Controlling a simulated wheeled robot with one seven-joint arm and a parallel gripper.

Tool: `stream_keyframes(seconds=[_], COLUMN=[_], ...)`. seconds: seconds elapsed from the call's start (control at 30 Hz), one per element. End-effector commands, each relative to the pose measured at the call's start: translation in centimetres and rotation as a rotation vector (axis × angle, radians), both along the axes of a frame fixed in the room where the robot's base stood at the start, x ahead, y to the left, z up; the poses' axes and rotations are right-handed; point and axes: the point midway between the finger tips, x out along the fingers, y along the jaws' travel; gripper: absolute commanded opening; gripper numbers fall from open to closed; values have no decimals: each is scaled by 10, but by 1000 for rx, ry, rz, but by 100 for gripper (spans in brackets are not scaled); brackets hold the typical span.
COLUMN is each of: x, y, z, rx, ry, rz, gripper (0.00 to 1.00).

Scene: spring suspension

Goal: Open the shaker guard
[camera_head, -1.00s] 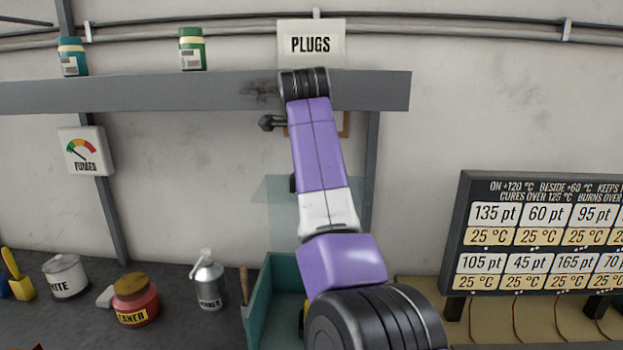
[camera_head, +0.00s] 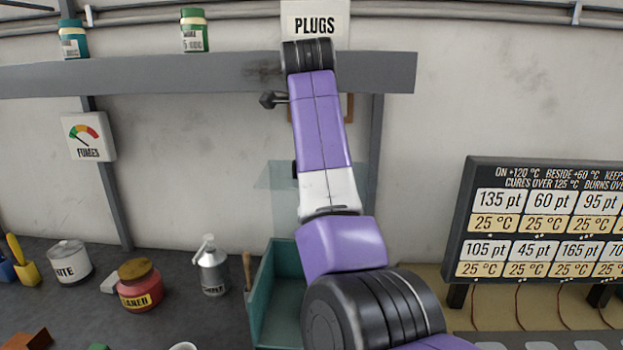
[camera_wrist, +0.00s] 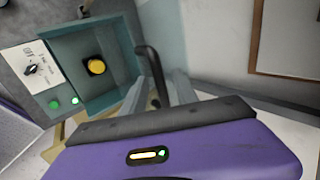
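The shaker (camera_head: 262,292) is a teal open-topped box at the bench's back, partly hidden behind my arm. A pale, see-through teal panel, seemingly its guard (camera_head: 276,178), stands above it. In the wrist view the teal housing (camera_wrist: 117,50) holds a round yellow part (camera_wrist: 96,66). A black curved handle (camera_wrist: 147,60) rises beside it. My gripper (camera_wrist: 163,78) has its grey fingers apart, with the handle between or just in front of them. Contact with the handle cannot be made out. In the head view my gripper is hidden behind the arm.
A panel with a black knob (camera_wrist: 30,69) and green lights sits beside the housing in the wrist view. A grey shelf (camera_head: 190,75) crosses the wall above. A spray bottle (camera_head: 212,268), red jar (camera_head: 139,287) and white tin (camera_head: 68,262) stand left. A temperature board (camera_head: 540,220) stands right.

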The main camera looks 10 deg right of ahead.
Motion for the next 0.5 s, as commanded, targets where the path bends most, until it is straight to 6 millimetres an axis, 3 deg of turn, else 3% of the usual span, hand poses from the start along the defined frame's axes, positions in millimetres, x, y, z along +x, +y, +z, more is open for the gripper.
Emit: stream_keyframes(seconds=[0.5], x=[-84], y=[29], z=[-4], rx=[1], ry=[-1], rz=[3], gripper=[36])
